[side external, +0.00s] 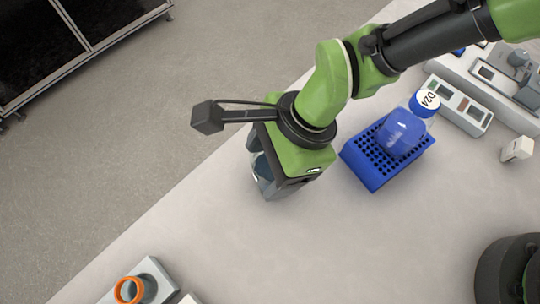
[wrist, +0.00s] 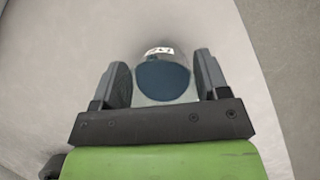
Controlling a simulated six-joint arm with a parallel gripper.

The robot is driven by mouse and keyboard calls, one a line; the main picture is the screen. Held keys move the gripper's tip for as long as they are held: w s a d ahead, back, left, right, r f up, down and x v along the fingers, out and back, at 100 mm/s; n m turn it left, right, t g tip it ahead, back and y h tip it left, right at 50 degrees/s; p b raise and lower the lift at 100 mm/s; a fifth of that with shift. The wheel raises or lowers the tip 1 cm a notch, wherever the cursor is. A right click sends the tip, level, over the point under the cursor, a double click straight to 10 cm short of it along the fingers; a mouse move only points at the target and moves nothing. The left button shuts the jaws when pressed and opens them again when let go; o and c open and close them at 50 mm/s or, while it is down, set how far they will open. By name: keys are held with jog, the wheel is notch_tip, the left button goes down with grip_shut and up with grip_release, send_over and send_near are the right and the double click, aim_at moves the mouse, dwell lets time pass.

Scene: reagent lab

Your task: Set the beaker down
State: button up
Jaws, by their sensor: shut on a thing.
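My gripper (wrist: 162,84) is shut on a beaker (wrist: 162,80). In the wrist view the beaker sits between the two grey finger pads, with dark blue contents and a small pale label on its far side. In the side external view my gripper (side external: 268,180) is over the white bench (side external: 330,240) near its left edge. There the beaker (side external: 262,168) is mostly hidden by the gripper body. I cannot tell whether its base touches the bench.
A blue rack (side external: 374,176) with a blue bottle (side external: 402,134) capped "D24" is right of my gripper. Grey devices (side external: 460,104) stand at the upper right. A device with an orange ring (side external: 128,290) is at the bottom left. The bench between is clear.

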jog(key=o, duration=1)
jog(key=v, duration=1.2)
jog(key=shift+r, duration=0.1)
jog(key=w+d+r+n+t, duration=0.2)
jog(key=d+r+n+t, duration=0.25)
jog(key=d+r, duration=1.1)
jog(key=s+d+n+t+h, duration=0.1)
jog(key=s+d+n, duration=0.1)
jog(key=d, duration=0.3)
jog(key=s+d+n+t, duration=0.1)
jog(key=s+d+n, duration=0.1)
jog(key=s+d, duration=0.1)
jog(key=s+d+n+t+h, duration=0.1)
jog(key=s+d+n+t, duration=0.1)
jog(key=d, duration=0.4)
jog(key=shift+s+d+h, duration=0.3)
jog(key=shift+s, duration=0.55)
